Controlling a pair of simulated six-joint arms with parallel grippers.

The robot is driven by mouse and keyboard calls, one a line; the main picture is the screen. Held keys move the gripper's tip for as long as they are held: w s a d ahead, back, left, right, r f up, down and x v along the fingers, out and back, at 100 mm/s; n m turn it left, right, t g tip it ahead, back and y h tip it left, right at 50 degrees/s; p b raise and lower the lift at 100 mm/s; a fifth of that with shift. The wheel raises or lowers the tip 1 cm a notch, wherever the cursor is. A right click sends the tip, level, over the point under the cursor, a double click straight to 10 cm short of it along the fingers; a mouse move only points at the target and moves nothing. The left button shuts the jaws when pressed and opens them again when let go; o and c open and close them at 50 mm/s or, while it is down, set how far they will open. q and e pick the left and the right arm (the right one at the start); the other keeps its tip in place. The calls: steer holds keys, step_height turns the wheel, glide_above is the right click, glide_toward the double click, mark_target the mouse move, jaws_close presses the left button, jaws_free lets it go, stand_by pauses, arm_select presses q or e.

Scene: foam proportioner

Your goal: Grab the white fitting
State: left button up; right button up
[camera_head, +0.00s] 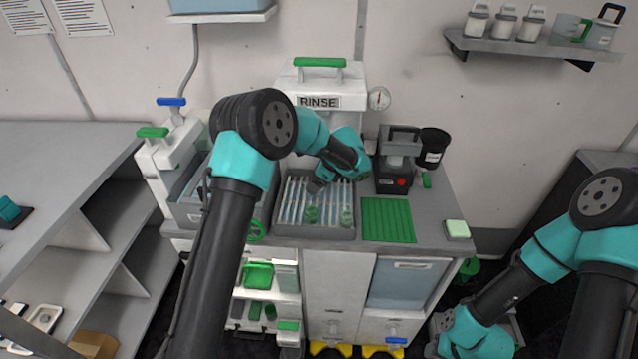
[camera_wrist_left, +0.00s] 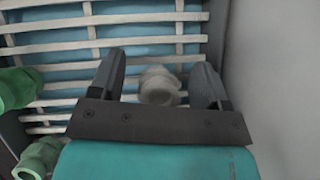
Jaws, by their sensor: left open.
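The white fitting (camera_wrist_left: 160,87) is a small, ridged, rounded piece in the slatted rinse tray (camera_head: 290,232). In the left wrist view it sits between the two fingers of my left gripper (camera_wrist_left: 158,70), with a gap visible on each side. The gripper is open. In the head view my left gripper (camera_head: 317,186) points down into the tray, and I cannot make out the white fitting there. My right gripper is not visible.
A grey tray wall (camera_wrist_left: 275,80) runs close along the right of the wrist view. A green ribbed mat (camera_head: 388,220) lies right of the tray. A rinse unit (camera_head: 320,85) stands behind it, and a grey machine with a red button (camera_head: 400,160) stands back right.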

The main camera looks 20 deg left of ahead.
arm_select(q)
steer(key=shift+c, duration=0.3)
steer(key=c, duration=0.9)
steer(key=shift+c, duration=0.2)
steer(key=shift+r, duration=0.45)
steer(key=r, duration=0.2)
steer(key=shift+d+r, duration=0.35)
steer(key=shift+r, duration=0.05)
steer(key=d, duration=1.7)
steer(key=shift+d+f, duration=0.1)
steer(key=shift+d, duration=0.05)
